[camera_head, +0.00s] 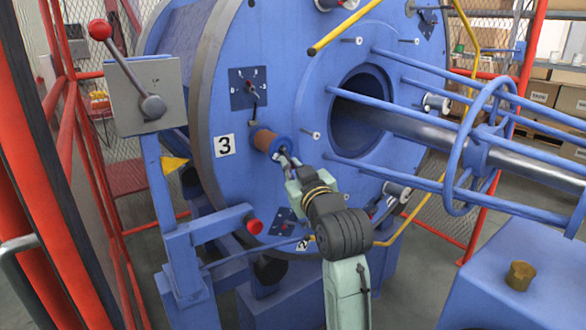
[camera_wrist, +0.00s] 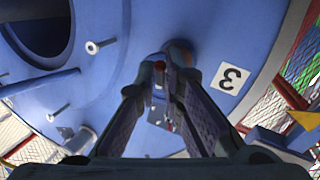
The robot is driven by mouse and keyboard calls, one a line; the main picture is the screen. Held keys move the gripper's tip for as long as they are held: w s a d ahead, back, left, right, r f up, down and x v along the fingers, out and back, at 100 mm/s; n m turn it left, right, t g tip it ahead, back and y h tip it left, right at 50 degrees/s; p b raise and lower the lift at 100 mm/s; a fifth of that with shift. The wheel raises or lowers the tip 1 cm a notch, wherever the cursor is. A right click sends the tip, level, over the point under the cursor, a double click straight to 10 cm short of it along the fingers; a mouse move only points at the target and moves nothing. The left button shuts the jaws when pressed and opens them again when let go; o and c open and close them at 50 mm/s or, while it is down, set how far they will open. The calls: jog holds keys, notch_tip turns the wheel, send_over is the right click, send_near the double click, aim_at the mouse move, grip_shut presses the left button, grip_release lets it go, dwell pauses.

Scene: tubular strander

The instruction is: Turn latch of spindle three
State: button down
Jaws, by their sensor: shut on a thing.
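Spindle three (camera_head: 267,141) is a copper-brown spool with a blue end, sticking out of the blue strander disc beside the white "3" label (camera_head: 224,145). My gripper (camera_head: 288,160) is at the spool's outer end, its fingers closed on the small latch there. The latch is mostly hidden by the fingers in the head view. In the wrist view, my gripper (camera_wrist: 168,76) has its two fingertips on either side of the latch (camera_wrist: 160,66), where a small red and grey part shows. The brown spool shows just behind it (camera_wrist: 180,51). The latch's angle is unclear.
A dial plate (camera_head: 249,87) is above the spool. Blue rods and a ring cage (camera_head: 470,150) extend right from the central opening. A grey box with a red-knobbed lever (camera_head: 128,70) stands left. Yellow rails and red mesh fencing surround the machine.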

jog(key=t+b, duration=0.1)
jog(key=b, duration=0.1)
jog(key=f+m+t+b, duration=0.1)
jog(key=b, duration=0.2)
jog(key=w+t+b, duration=0.1)
jog(key=b, duration=0.1)
jog(key=shift+a+f+m+t+y+b, duration=0.2)
jog(key=shift+a+m+t+y+b, duration=0.1)
jog(key=shift+a+y+b, duration=0.1)
jog(key=c, duration=1.7)
grip_release()
